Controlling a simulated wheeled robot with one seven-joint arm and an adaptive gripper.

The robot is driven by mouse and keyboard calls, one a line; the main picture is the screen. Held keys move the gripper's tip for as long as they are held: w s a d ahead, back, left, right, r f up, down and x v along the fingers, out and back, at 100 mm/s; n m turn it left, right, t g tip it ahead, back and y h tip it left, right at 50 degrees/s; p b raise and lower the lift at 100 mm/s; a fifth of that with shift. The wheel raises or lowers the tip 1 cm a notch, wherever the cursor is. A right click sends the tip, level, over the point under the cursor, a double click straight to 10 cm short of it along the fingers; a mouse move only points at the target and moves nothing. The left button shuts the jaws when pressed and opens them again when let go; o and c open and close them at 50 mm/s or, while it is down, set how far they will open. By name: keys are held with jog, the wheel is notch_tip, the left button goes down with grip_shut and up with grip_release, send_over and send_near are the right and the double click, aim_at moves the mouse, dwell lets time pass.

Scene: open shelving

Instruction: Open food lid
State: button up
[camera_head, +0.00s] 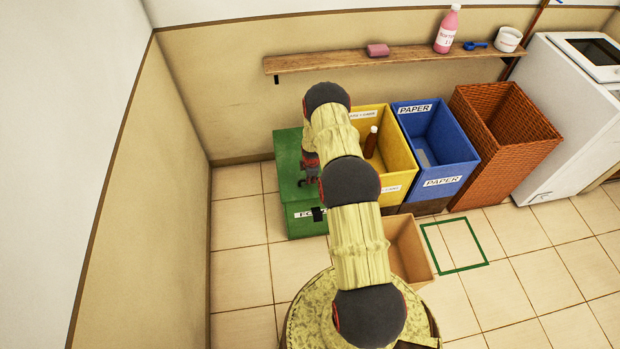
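The green bin stands left of the yellow bin, against the back wall. Its green lid (287,165) looks flat and shut. The bin's front (303,228) carries a white label that starts with "FO", the rest hidden. A small black piece (318,214), perhaps a handle, is at the front edge beside the label. My gripper (307,180) is over the right part of the lid, small and partly hidden by my arm. I cannot tell whether it touches the lid or whether its fingers are apart.
The yellow bin (397,140) holds a brown bottle (371,142). Right of it stand the blue PAPER bin (455,150) and a wicker basket (530,150). A small open box (420,250) is in front. A wall shelf (340,60) runs above. Floor left of the green bin is clear.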

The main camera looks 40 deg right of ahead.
grip_shut()
dwell(0.3)
